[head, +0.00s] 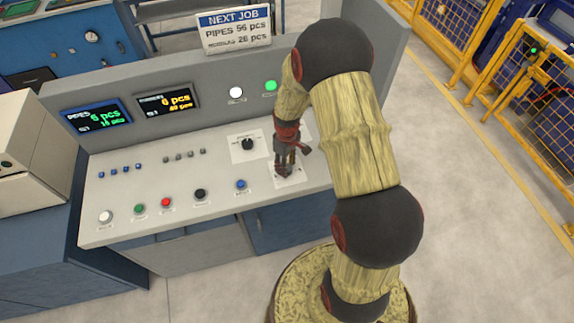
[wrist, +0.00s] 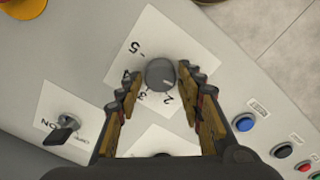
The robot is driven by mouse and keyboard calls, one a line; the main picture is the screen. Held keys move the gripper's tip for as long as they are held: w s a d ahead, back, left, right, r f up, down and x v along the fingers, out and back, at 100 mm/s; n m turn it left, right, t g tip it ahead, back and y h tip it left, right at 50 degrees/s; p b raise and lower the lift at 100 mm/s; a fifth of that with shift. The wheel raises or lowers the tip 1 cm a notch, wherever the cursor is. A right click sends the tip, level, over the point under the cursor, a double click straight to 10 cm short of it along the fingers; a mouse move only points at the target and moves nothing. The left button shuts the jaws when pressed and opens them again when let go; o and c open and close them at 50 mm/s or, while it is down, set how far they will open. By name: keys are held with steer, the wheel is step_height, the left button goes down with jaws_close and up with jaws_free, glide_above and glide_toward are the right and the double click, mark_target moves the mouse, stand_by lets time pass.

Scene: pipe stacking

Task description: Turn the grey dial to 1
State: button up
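The grey dial (wrist: 160,73) is a round knob on a white plate (wrist: 145,38) with printed numbers in the wrist view. The 5, 4, 3 and 2 can be read; I cannot make out a 1. The dial's setting is too small to tell surely. My gripper (wrist: 162,85) is open, with one finger on each side of the dial and visible gaps between. I cannot tell how high the fingertips are above the panel. In the head view my gripper (head: 287,165) is over the panel's right part and hides the dial.
A black switch (wrist: 65,132) with an ON label is at left in the wrist view. Blue (wrist: 244,122) and other coloured buttons lie at lower right. In the head view a black dial (head: 247,144) sits left of my gripper, and lit screens (head: 166,102) stand behind.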

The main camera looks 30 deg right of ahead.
steer(key=shift+o, duration=1.2)
step_height(320, 180, up, 12)
